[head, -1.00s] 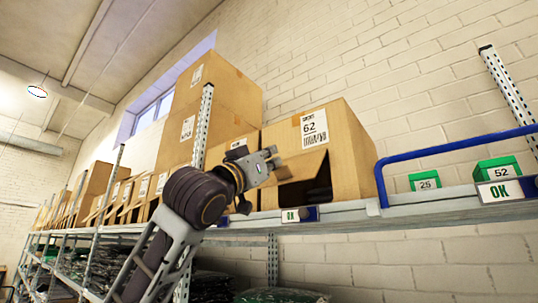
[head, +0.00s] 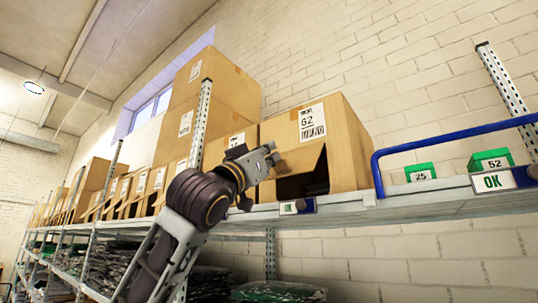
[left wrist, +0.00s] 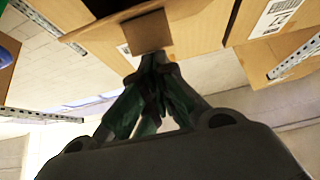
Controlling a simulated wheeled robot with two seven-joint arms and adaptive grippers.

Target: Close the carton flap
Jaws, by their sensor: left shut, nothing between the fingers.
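The carton marked 62 (head: 345,130) stands on the upper shelf with a dark opening low in its front. Its brown flap (head: 303,160) hangs at a slant over the upper part of this opening, partly open. My left gripper (head: 272,155) is at the flap's left edge, in front of the carton; whether it touches cannot be told. In the left wrist view my shut, empty fingers (left wrist: 158,68) point at a brown cardboard piece (left wrist: 148,33) at the carton. My right gripper is not in view.
Other cartons (head: 210,85) are stacked just left of the carton, beside a perforated upright post (head: 201,125). A blue rail (head: 455,143) and green bins (head: 420,172) are to the right.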

